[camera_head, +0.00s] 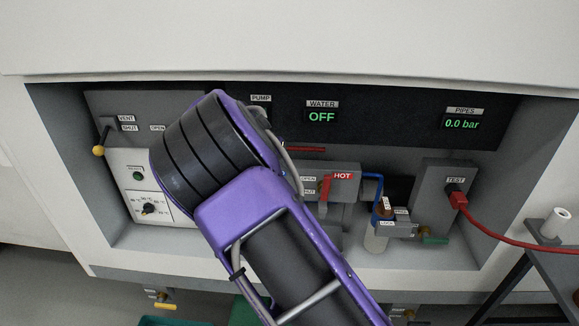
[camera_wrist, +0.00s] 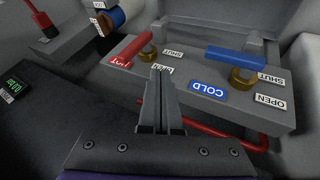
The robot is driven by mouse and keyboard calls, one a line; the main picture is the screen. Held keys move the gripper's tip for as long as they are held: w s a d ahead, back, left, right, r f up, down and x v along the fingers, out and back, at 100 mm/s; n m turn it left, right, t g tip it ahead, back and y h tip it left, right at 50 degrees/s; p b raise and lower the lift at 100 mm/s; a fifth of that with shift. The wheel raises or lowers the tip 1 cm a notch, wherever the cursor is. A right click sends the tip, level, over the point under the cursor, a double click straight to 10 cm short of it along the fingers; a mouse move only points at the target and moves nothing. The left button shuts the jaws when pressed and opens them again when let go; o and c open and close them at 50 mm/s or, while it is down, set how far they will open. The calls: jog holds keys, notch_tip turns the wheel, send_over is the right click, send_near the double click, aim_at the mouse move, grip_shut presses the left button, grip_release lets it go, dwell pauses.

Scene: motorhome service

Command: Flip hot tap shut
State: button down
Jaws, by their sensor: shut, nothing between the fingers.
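The hot tap's red lever (camera_wrist: 134,46) shows in the wrist view beside its brass hub (camera_wrist: 148,53), left of centre, near the red HOT label (camera_wrist: 122,62). In the head view the red lever (camera_head: 325,188) hangs downward just left of the HOT label (camera_head: 342,176). OPEN and SHUT labels sit beside the hub. My gripper (camera_wrist: 160,72) is shut and empty. Its fingertips appear in front of the OPEN label, close to the hub; contact cannot be told. In the head view my arm hides the gripper.
The blue COLD lever (camera_wrist: 235,57) with its brass hub is right of my fingers in the wrist view. A red pipe (camera_wrist: 215,136) runs along the block. The head view shows a filter bottle (camera_head: 376,240) and TEST box (camera_head: 443,200) with a red hose to the right.

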aim_at(326, 186)
jog(key=shift+w+d+f, duration=0.35)
jog(key=shift+d+f, duration=0.45)
jog(key=shift+d, duration=0.3)
jog(key=shift+w+d+f, duration=0.4)
jog(key=shift+d+f, duration=0.45)
jog(key=shift+d, duration=0.25)
jog(key=shift+w+d+f, duration=0.35)
jog(key=shift+d+f, duration=0.45)
jog(key=shift+d, duration=0.3)
